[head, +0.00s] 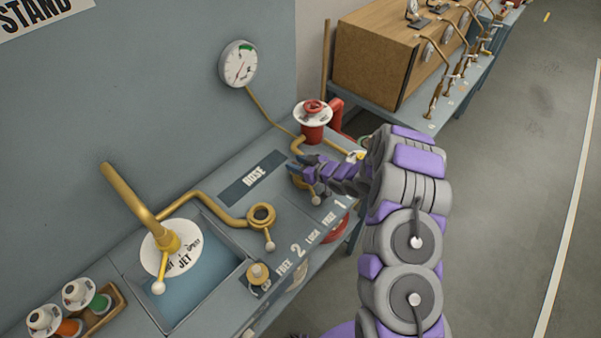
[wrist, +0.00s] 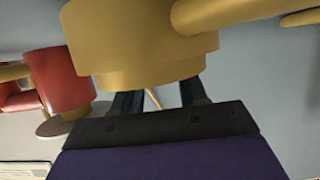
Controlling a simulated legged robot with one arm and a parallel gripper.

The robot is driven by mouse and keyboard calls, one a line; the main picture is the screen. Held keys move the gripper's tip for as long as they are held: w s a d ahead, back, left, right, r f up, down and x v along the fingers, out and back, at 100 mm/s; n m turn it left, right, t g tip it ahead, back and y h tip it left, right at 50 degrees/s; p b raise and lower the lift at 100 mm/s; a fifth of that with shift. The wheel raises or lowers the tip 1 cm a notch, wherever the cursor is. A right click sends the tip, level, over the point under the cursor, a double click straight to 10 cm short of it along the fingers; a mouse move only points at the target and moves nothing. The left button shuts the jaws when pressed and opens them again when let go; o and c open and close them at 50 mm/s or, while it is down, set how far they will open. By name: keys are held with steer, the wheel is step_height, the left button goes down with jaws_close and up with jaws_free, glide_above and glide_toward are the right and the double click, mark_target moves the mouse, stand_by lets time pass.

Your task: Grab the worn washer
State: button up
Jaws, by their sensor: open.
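I cannot make out the worn washer for sure in either view. My gripper (head: 296,168) is open above the grey bench, at a brass hose fitting (head: 300,182) that it partly hides. In the wrist view a large brass fitting (wrist: 150,65) fills the upper middle, in front of my two dark fingertips (wrist: 160,97). It hides most of the space between them, and I cannot tell whether they touch it. Another brass coupling (head: 261,213) with an open round mouth stands on the bench to the left.
A red hydrant-like post (head: 313,125) with a white disc stands just behind my gripper. A brass nozzle (head: 160,240) rises over a blue basin at left. A small brass cap (head: 258,275) sits near the front edge. A gauge (head: 238,64) hangs on the wall.

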steer(key=shift+w+a+f, duration=0.1)
steer(key=shift+w+a, duration=0.05)
steer(key=shift+a, duration=0.05)
steer(key=shift+c, duration=0.2)
jaws_close()
